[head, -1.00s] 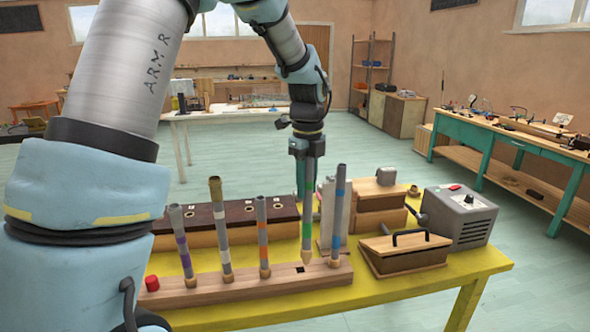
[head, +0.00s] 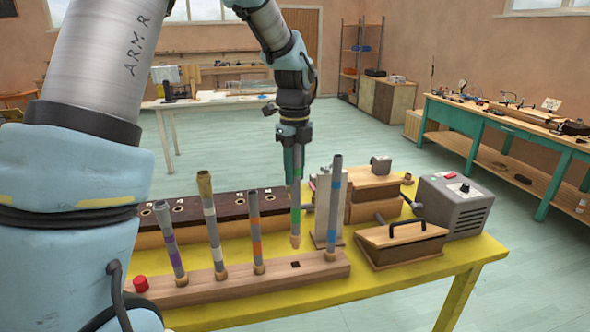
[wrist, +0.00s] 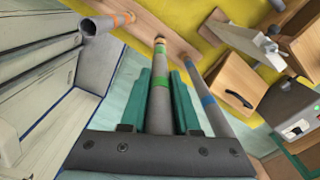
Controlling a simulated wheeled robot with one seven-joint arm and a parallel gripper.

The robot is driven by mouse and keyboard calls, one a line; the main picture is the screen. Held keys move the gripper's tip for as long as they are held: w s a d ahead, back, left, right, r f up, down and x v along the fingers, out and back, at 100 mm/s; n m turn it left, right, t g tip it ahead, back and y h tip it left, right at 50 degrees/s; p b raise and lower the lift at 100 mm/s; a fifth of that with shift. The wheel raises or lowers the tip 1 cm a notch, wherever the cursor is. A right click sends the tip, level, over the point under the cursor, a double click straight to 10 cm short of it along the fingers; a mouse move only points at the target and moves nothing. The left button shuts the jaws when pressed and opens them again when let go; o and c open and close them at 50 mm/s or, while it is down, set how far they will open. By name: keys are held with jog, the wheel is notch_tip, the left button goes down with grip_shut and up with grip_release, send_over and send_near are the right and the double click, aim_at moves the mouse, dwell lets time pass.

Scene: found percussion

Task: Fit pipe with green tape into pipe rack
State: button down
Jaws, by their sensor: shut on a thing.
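My gripper (head: 295,150) is shut on the grey pipe with green tape (head: 296,222) near its top. The pipe hangs about upright, its light wooden lower end above the rack and apart from it. The wooden pipe rack (head: 200,291) lies along the front of the yellow table. A dark square empty hole (head: 295,264) shows in the rack just below the pipe's tip in the head view. In the wrist view, the green-taped pipe (wrist: 159,110) runs between the teal fingers (wrist: 160,95).
The rack holds pipes with purple (head: 170,240), white (head: 210,212), orange (head: 255,237) and blue tape (head: 333,178); the blue one stands close right of the held pipe. A lidded wooden box (head: 402,248), grey machine (head: 455,207) and red knob (head: 140,284) are nearby.

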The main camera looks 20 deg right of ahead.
jog(key=shift+f+b, duration=1.2)
jog(key=shift+f, duration=1.35)
jog(key=shift+p, duration=0.65)
jog(key=shift+f+b, duration=0.8)
jog(key=shift+f, duration=0.9)
jog(key=c, duration=0.6)
grip_release()
jog(key=shift+o, duration=0.2)
notch_tip(320, 180, up, 11)
jog(key=b, duration=0.3)
send_over(294, 201)
jog(key=w, duration=0.1)
jog(key=shift+w+d+f, duration=0.1)
jog(key=shift+w+d, duration=0.05)
jog(key=shift+d, duration=0.1)
